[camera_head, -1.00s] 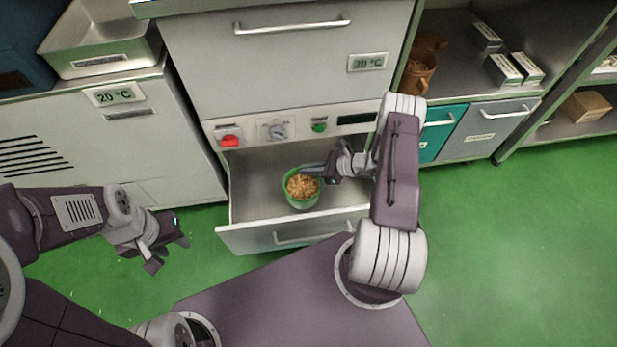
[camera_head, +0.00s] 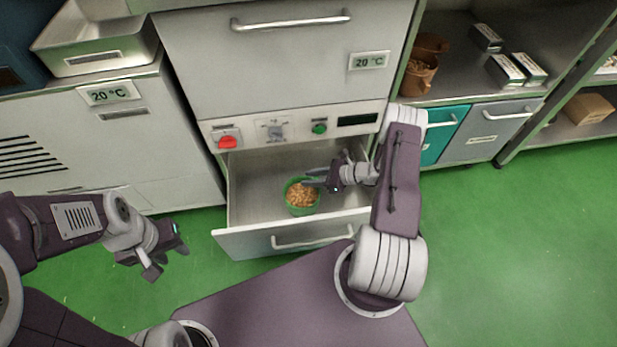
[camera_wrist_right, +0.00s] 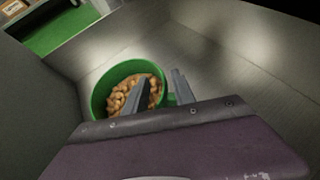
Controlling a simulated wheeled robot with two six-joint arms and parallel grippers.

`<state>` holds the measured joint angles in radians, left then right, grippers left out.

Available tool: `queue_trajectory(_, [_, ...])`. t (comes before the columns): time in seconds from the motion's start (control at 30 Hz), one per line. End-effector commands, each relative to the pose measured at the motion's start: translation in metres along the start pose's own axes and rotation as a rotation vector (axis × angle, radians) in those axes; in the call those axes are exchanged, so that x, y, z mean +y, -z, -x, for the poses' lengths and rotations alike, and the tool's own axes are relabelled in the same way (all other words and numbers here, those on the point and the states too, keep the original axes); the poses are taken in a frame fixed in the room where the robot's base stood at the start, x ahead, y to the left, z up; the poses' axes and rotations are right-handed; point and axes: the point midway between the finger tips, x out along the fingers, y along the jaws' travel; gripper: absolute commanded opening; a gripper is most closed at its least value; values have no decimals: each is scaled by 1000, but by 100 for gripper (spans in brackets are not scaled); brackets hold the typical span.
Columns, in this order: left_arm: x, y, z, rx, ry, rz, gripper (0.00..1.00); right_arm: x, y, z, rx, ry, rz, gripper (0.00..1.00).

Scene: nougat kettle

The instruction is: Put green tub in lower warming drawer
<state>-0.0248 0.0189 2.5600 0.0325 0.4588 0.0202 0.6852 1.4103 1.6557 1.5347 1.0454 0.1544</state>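The green tub (camera_head: 302,209), filled with light brown pieces, is inside the pulled-out lower warming drawer (camera_head: 252,190). It looks upright and seems to rest on the drawer floor. My right gripper (camera_head: 312,177) is at the tub's rim, its two fingers spread apart. In the right wrist view the green tub (camera_wrist_right: 101,98) shows one finger over its inside and the other just outside its wall, with gaps beside the rim. My left gripper (camera_head: 166,255) is over the green floor at left, away from the tub; its finger opening is unclear.
The drawer front (camera_head: 290,238) with its handle faces my base. A control panel (camera_head: 290,125) with a red knob sits above the drawer. A metal pan (camera_head: 95,55) stands on the left cabinet. Brown jugs (camera_head: 418,75) and boxes are on the right shelf.

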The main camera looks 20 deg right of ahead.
Motion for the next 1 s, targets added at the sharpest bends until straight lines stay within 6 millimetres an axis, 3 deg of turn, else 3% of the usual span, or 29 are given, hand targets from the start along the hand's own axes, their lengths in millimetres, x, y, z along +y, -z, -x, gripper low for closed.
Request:
queue_trajectory(0.1, [0, 2, 17, 0, 0, 0, 36, -1, -5, 27, -1, 6, -3, 31])
queue_trajectory(0.4, [1, 4, 43, 0, 0, 0, 36, -1, -4, 88, 0, 5, 0, 31])
queue_trajectory(0.6, [1, 5, 49, 0, 0, 0, 36, 0, -2, 109, -1, 2, -1, 31])
queue_trajectory(0.77, [1, 5, 48, 0, 0, 0, 36, 1, -2, 110, 3, -5, 6, 31])
queue_trajectory(0.87, [1, 5, 48, 0, 0, 0, 36, 13, -20, 108, 55, -87, 99, 31])
queue_trajectory(1.0, [1, 5, 48, 0, 0, 0, 36, 66, -72, 110, 241, -375, 470, 31])
